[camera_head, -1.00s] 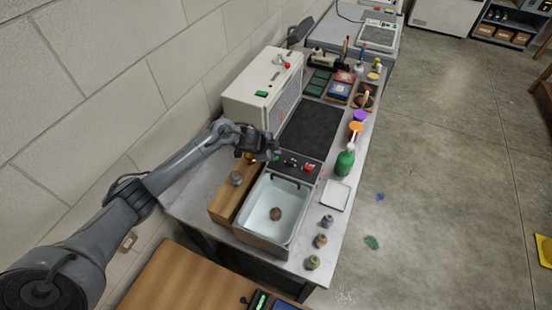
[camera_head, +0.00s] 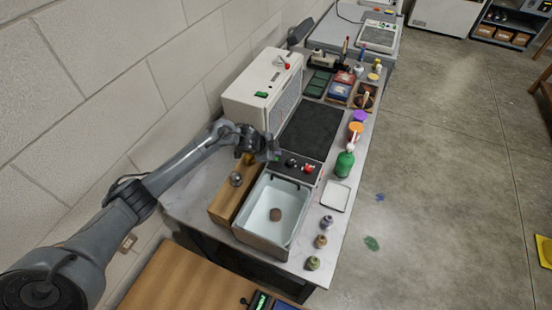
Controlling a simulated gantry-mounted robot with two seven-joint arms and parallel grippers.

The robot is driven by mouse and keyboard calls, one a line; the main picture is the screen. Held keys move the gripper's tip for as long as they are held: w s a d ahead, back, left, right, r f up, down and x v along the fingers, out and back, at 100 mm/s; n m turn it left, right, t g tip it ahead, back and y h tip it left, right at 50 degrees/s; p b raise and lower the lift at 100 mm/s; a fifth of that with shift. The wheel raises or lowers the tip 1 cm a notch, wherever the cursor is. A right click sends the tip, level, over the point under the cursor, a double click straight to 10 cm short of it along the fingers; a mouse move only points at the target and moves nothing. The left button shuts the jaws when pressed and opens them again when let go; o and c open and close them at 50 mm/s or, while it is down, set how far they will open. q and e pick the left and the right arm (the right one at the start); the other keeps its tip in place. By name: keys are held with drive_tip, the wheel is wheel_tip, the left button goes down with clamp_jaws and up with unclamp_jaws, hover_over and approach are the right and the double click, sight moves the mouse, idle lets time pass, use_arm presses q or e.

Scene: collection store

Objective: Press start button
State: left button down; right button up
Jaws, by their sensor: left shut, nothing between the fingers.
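A dark control panel (camera_head: 299,170) sits at the back end of the white basin unit. It carries a black knob (camera_head: 291,162) and a red button (camera_head: 309,168). A small green spot (camera_head: 277,154) shows at the panel's left end, right by my left gripper (camera_head: 273,156), and is partly hidden by it. My left gripper is shut and empty, low over that left end. I cannot tell whether its tips touch the green spot. Which control is the start button is too small to read. My right gripper is not in view.
A green bottle (camera_head: 344,163) and small jars line the right edge.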

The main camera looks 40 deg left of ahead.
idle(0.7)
use_arm(q)
drive_tip(key=shift+f, duration=0.2)
drive_tip(key=shift+f, duration=0.25)
idle(0.4)
drive_tip(key=shift+f, duration=0.4)
idle(0.5)
drive_tip(key=shift+r, duration=0.1)
drive_tip(key=shift+r+p, duration=0.7)
drive_tip(key=shift+r, duration=0.05)
